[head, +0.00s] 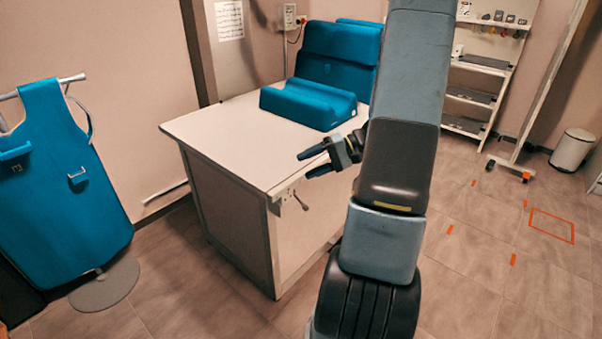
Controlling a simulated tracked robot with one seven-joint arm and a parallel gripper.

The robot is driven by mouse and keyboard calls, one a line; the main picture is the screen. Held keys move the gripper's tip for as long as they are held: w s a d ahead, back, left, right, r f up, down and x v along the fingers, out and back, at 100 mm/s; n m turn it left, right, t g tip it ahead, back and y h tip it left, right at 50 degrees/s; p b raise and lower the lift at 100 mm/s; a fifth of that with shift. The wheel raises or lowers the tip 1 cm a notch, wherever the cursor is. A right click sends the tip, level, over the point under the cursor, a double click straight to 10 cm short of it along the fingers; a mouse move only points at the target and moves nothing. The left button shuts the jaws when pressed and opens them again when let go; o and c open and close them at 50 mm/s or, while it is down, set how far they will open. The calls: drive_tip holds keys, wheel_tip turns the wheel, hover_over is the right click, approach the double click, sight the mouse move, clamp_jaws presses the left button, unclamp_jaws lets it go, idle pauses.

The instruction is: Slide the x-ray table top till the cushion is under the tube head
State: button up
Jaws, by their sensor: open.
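The x-ray table top (215,130) is a pale flat slab on a boxy base. A blue cushion (308,104) with a dip in its upper face lies on it near the back. A larger blue padded block (338,58) stands behind it. A small lever (299,201) sticks out from the table's front edge. My gripper (310,163) is open and empty, its fingers pointing left near the table's front right edge; I cannot tell if they are above or in front of it. My arm hides the table's right side. I cannot make out the tube head.
A blue apron (68,165) hangs on a stand with a round foot (105,287) at the left. A shelf rack (482,75) and a white bin (572,150) stand at the back right. The floor at the right, with orange marks (552,226), is clear.

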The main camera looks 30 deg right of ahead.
sight(301, 172)
drive_tip(key=d+f+m+t, duration=0.5)
drive_tip(key=d+f+t, duration=0.45)
drive_tip(key=d, duration=0.25)
drive_tip(key=shift+g+h, duration=0.35)
drive_tip(key=shift+h, duration=0.05)
drive_tip(key=x, duration=0.9)
drive_tip(key=f+x, duration=0.1)
drive_tip(key=x, duration=0.4)
drive_tip(key=shift+w+d, duration=0.1)
clamp_jaws()
